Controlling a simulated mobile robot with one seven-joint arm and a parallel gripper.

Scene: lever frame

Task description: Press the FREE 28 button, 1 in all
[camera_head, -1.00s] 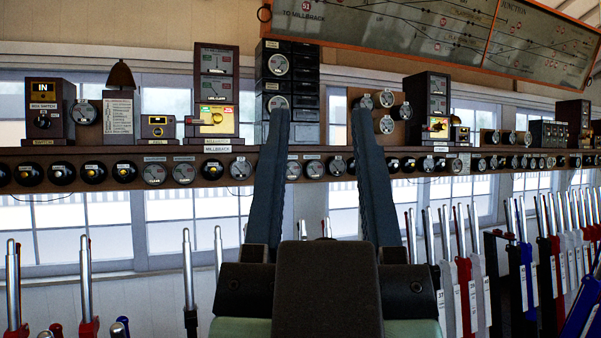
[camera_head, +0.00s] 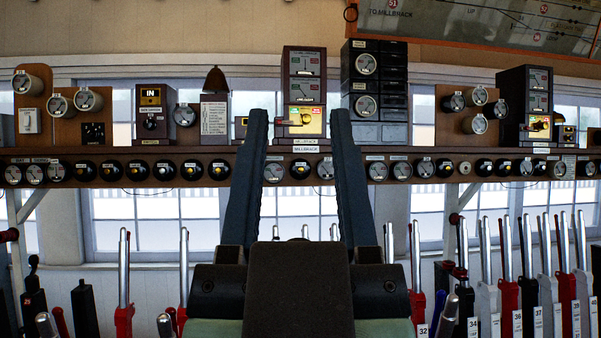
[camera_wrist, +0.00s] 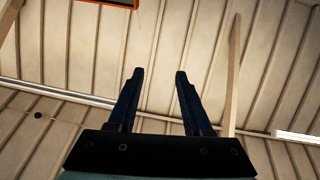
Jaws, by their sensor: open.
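My gripper (camera_head: 298,120) is raised in the middle of the head view, its two long dark fingers apart with nothing between them. Behind it runs a shelf front (camera_head: 340,152) with a row of round black plungers and dials, among them several black plungers (camera_head: 192,169) left of the fingers. Their labels are too small to read, so I cannot tell which one is FREE 28. Part of the row behind the fingers is hidden. In the wrist view my gripper (camera_wrist: 159,75) is open and empty against the ceiling; no button shows there.
Block instruments stand on the shelf, including a tall brown one (camera_head: 304,88) and a black stack (camera_head: 376,90). A track diagram (camera_head: 490,20) hangs above right. Upright levers (camera_head: 415,265) line the front below the shelf, denser at right.

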